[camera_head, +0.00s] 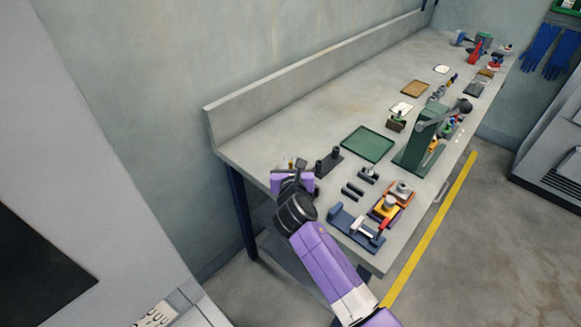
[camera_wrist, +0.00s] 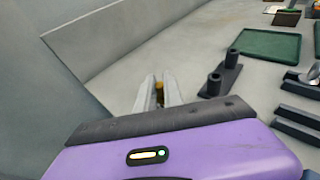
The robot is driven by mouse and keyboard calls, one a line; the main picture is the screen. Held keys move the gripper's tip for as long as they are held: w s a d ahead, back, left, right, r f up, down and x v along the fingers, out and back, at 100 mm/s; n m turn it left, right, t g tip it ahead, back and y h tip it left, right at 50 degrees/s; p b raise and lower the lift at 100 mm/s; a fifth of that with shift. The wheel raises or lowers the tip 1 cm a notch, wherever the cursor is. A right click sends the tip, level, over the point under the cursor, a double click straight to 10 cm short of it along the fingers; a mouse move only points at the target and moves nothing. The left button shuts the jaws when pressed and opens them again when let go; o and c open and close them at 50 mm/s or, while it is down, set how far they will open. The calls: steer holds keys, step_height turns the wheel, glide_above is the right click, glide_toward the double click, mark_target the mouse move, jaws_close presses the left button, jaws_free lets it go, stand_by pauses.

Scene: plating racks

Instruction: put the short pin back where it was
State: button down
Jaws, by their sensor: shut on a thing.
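My gripper (camera_wrist: 158,98) is shut on a small brass-coloured pin (camera_wrist: 159,88), which shows between the two grey fingers in the wrist view. Most of the pin is hidden by the fingers, so its length cannot be told. In the head view my gripper (camera_head: 296,165) is over the left end of the bench. A dark rack (camera_head: 331,164) with two upright dark posts stands just to the right of the gripper, apart from it. The rack also shows in the wrist view (camera_wrist: 225,76), right of the fingers.
A green tray (camera_head: 367,144) lies behind the rack. Dark bars (camera_head: 353,190), a blue fixture (camera_head: 356,228) and a green press (camera_head: 415,149) stand to the right. A raised back edge (camera_head: 260,102) runs along the wall. Bare bench top lies left of the tray.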

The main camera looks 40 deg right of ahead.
steer(key=shift+f, duration=0.7)
steer(key=shift+f, duration=0.15)
steer(key=c, duration=1.5)
jaws_free()
